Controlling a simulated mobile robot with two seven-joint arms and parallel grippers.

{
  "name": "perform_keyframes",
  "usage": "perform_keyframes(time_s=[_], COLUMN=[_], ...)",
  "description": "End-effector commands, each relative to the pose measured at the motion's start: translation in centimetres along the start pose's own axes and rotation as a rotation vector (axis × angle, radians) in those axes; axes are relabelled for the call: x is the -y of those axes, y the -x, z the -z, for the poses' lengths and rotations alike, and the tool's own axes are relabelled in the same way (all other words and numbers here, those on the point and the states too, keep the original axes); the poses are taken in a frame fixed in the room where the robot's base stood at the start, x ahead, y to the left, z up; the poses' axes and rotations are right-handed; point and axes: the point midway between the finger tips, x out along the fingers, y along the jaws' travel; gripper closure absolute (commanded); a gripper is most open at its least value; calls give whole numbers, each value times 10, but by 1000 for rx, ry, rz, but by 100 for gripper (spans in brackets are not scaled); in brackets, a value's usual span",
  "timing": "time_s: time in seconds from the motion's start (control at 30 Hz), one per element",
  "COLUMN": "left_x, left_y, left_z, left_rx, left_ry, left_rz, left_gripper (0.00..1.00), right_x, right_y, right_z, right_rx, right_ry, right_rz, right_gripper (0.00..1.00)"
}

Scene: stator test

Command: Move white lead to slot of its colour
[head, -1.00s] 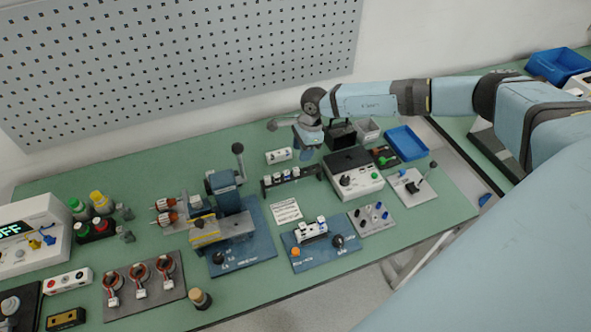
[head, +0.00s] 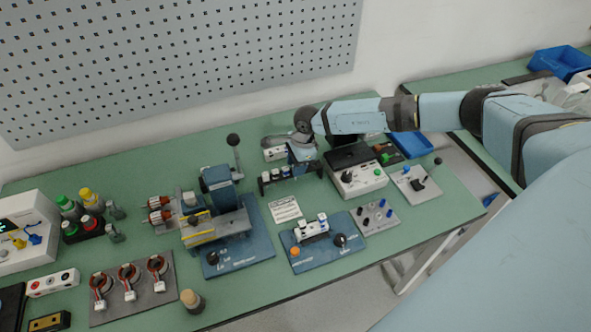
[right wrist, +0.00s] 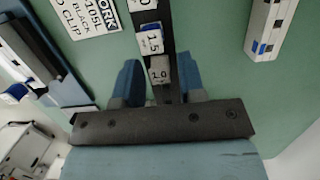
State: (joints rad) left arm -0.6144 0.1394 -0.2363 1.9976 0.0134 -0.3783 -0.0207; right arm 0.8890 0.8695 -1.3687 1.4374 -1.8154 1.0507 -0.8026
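My right gripper (head: 303,158) is over the dark rack (head: 291,177) at the back of the bench. In the right wrist view its two blue fingers (right wrist: 158,75) are apart, one on each side of the rack, with a grey block marked 1.0 (right wrist: 160,70) between them. I cannot tell whether they touch it. A white block marked 1.5 (right wrist: 151,40) sits beside it on the rack. A white slotted strip (right wrist: 270,22) with a blue mark lies to the right. No white lead can be made out with certainty. My left gripper is out of view.
A blue fixture with a white terminal block (head: 313,229) stands in front of the rack, beside a printed card (head: 286,209). A blue press (head: 222,200) is to the left. A grey tester box (head: 357,177) and a blue bin (head: 411,145) are to the right.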

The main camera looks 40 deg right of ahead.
Motion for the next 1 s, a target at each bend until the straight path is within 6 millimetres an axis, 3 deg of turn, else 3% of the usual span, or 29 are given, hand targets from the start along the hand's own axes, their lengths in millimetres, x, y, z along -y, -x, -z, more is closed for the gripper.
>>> perform_keyframes(time_s=[0.03, 0.13, 0.17, 0.47, 1.0], left_x=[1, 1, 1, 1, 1], left_y=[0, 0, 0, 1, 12], left_z=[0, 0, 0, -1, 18], left_rx=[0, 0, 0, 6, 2], left_ry=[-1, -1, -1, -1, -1], left_rz=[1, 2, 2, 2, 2], left_gripper=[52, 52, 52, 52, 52], right_x=[0, 0, 0, 0, 0], right_y=[0, 0, 0, 4, 36], right_z=[0, 0, 0, 0, -7], right_rx=[0, 0, 0, 0, 0], right_ry=[0, 0, 0, 0, 0], right_rz=[0, 0, 0, 0, 0], right_gripper=[76, 99, 100, 100, 100])
